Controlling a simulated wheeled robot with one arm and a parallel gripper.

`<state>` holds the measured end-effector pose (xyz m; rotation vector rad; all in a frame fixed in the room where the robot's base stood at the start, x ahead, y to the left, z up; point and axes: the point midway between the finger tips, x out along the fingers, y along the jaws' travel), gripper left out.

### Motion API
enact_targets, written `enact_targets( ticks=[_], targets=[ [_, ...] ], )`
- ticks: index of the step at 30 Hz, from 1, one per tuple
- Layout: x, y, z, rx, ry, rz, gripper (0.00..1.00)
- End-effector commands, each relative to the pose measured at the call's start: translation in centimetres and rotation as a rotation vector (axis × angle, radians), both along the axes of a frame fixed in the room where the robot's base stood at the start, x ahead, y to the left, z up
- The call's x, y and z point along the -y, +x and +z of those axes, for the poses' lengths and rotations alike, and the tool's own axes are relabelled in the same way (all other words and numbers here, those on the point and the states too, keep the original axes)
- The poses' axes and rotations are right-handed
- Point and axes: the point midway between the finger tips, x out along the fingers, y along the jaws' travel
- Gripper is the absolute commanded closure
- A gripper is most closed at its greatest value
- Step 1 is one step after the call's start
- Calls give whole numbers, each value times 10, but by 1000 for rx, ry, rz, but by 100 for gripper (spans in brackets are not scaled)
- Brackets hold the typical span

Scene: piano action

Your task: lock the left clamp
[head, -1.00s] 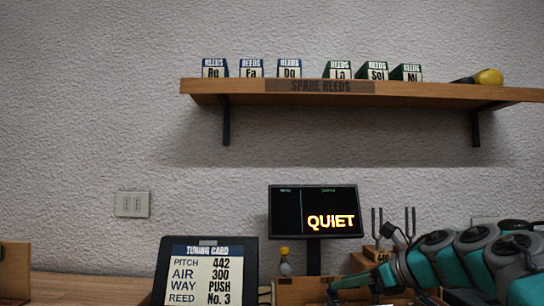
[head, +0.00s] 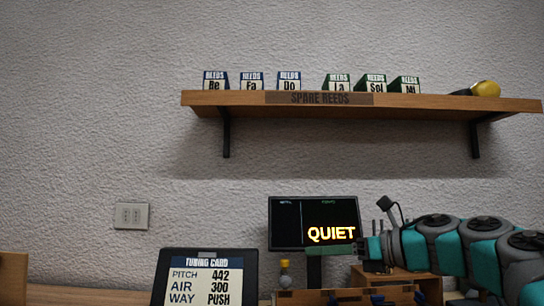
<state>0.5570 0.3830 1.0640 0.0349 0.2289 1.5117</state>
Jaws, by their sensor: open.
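The left clamp cannot be made out in this view. My gripper (head: 342,251) reaches in from the right at the lower edge of the dark screen (head: 290,222). A green finger points left, and the jaws are open with nothing seen between them. Below it, the top of a wooden frame (head: 345,297) shows at the bottom edge, with small teal and dark parts; most of it is cut off.
A tuning card stand (head: 208,278) stands left of the frame. A small yellow-topped item (head: 285,272) is between them. A shelf (head: 430,101) with several reed boxes hangs above.

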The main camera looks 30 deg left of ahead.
Motion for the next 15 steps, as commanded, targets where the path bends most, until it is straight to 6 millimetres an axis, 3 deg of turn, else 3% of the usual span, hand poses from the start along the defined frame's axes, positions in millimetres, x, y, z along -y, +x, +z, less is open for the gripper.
enact_targets(
  ticks=[15],
  targets=[
    [-33,-55,69,-118,205,155,57]
  ],
)
